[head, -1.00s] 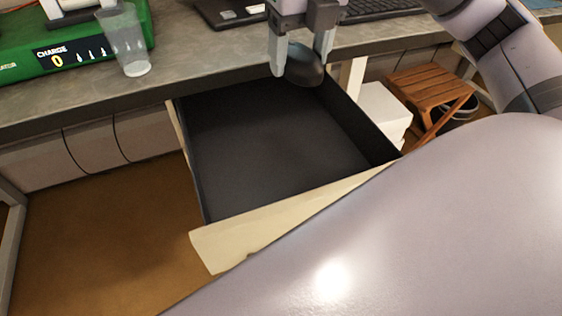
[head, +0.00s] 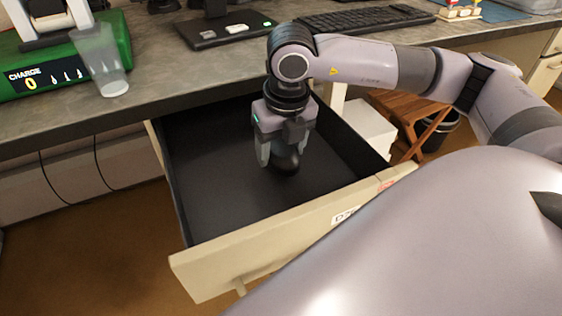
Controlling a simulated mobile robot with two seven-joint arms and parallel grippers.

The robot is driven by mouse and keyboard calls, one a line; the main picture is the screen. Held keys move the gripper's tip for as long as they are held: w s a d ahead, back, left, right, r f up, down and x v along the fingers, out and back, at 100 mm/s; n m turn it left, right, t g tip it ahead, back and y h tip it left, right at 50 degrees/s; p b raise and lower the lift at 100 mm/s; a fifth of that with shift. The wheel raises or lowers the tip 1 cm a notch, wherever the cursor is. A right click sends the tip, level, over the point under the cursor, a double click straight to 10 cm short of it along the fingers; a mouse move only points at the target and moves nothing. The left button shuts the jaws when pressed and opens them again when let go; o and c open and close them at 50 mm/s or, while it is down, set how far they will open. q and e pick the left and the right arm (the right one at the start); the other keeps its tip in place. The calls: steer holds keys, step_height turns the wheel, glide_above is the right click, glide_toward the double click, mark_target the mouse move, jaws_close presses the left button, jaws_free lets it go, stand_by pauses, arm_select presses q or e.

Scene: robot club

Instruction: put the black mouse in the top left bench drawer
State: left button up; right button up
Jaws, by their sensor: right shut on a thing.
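The black mouse (head: 286,162) is between the fingers of my right gripper (head: 281,160), which is shut on it. The gripper points down inside the open bench drawer (head: 215,196), over its dark floor. Whether the mouse touches the drawer floor I cannot tell. The drawer has a cream front (head: 250,240) with a partly hidden label, and it is otherwise empty. My left gripper is not in view.
The grey bench top (head: 160,85) holds a clear cup (head: 100,62), a green charge station (head: 60,75), a black pad (head: 222,30) and a keyboard (head: 367,18). A wooden stool (head: 408,108) and a white box (head: 368,130) stand right of the drawer.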

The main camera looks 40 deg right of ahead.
mark_target(281, 162)
steer(key=shift+f, duration=1.95)
steer(key=shift+f+b, duration=0.15)
steer(key=shift+b, duration=0.25)
steer(key=o, duration=1.1)
